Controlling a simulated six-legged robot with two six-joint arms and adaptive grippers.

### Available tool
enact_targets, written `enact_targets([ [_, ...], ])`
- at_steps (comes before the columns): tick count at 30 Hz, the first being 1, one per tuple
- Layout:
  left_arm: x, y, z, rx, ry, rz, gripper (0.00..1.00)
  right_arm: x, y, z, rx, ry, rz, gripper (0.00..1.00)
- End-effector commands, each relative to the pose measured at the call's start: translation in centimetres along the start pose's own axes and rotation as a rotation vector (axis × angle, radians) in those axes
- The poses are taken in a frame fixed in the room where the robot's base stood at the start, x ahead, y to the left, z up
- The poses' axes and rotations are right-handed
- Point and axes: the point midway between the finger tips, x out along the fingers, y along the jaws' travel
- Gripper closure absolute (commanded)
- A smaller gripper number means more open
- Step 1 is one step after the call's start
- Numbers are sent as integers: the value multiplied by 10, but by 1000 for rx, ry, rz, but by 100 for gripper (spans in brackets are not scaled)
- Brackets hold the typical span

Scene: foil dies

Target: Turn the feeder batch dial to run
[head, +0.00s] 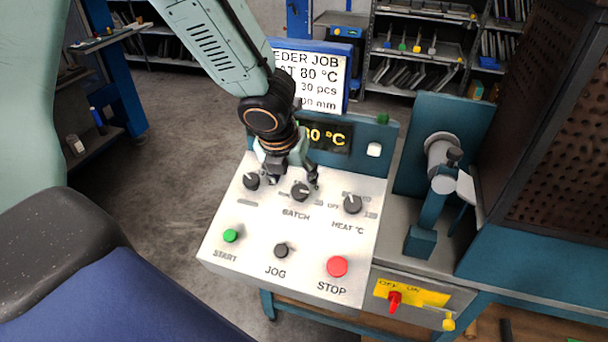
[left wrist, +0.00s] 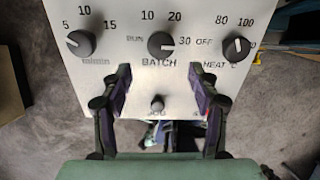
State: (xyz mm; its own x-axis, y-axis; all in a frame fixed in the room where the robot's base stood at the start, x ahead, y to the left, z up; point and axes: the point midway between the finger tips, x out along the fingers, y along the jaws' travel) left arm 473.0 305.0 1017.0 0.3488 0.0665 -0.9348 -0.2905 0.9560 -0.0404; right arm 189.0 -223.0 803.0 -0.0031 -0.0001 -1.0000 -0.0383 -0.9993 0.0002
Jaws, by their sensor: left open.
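The batch dial (head: 300,191) is a dark round knob with a pale pointer line, in the middle of the top row of the white sloping panel (head: 225,205). In the left wrist view the batch dial (left wrist: 162,44) has its line toward the 30 on the right, while RUN is printed on its left. My left gripper (head: 293,181) is open above the panel, close to the batch dial. In the left wrist view its fingertips (left wrist: 162,74) are spread to either side, below the dial, with nothing between them. Whether they touch the panel I cannot tell. My right gripper is not in view.
An unlabelled-looking left dial (head: 251,181) and the heat dial (head: 353,204) flank the batch dial. A green start button (head: 231,236), dark jog button (head: 281,250) and red stop button (head: 337,266) sit below. A job sign (head: 348,72) stands behind, near my arm.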

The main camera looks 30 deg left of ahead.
Motion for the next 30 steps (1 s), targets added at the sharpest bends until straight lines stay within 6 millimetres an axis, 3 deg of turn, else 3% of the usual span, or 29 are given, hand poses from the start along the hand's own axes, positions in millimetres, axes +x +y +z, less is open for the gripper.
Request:
enact_targets([
  [5, 0, 4, 7, 66, -26, 14, 39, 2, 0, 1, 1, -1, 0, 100],
  [19, 65, 3, 5, 69, -24, 11, 39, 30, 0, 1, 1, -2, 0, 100],
  [30, 72, 2, 8, 68, -25, 11, 39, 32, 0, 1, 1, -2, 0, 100],
])
